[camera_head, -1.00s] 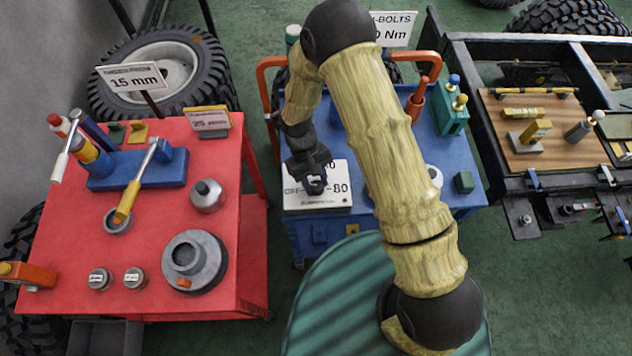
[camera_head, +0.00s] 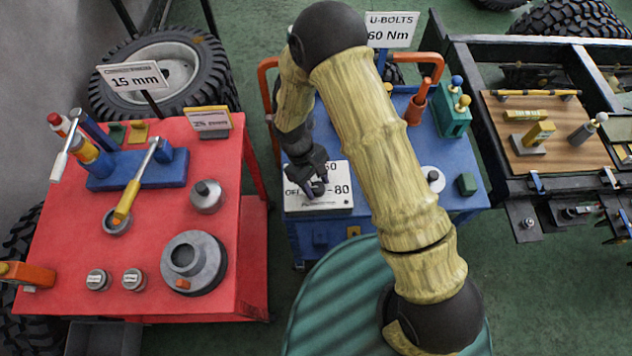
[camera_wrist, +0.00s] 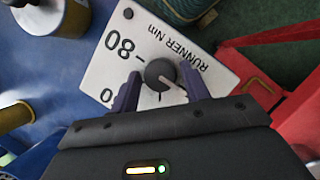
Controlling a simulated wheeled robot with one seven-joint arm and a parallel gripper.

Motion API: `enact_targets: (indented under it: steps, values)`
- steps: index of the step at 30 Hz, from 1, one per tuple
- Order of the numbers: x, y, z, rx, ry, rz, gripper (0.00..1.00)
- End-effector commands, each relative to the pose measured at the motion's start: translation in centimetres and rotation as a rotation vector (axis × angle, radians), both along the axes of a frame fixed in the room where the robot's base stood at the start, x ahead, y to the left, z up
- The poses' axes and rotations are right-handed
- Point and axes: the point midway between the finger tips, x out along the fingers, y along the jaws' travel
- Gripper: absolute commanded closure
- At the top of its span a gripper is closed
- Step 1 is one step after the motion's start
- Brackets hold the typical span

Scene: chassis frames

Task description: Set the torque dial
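The white dial plate (camera_head: 335,203) lies on the blue cart, with "OFF", "60" and "-80" printed on it. It also shows in the wrist view (camera_wrist: 110,73), where "RUNNER Nm" is readable. The round dark dial knob (camera_wrist: 160,74) is at its middle, with a pale line towards the lower right. My gripper (camera_head: 318,184) is over the plate. In the wrist view my gripper (camera_wrist: 161,70) has its fingers apart, one on each side of the knob, with narrow gaps seen. Contact cannot be told. The "OFF" mark is hidden there. A sign (camera_head: 391,29) reads "U-BOLTS 60 Nm".
The red cart (camera_head: 70,230) at left carries tools, sockets and a grey flanged part (camera_head: 193,262). On the blue cart (camera_head: 465,205) stand a green block (camera_head: 466,184) and an orange-handled tool (camera_head: 417,105). The truck chassis (camera_head: 480,130) is at right. Green floor lies between the carts.

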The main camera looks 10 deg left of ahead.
Motion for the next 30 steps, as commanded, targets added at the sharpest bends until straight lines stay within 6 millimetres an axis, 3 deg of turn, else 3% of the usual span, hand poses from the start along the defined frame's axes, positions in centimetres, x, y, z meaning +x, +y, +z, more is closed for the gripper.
enact_targets:
  steps: [14,20,30]
  values:
    - [0.2,0.2,0.5,0.0,-0.001,-0.002,0.41]
    - [0.7,1.2,3.1,0.004,-0.004,-0.004,0.41]
    - [2.1,3.5,9.4,0.003,-0.005,-0.002,0.41]
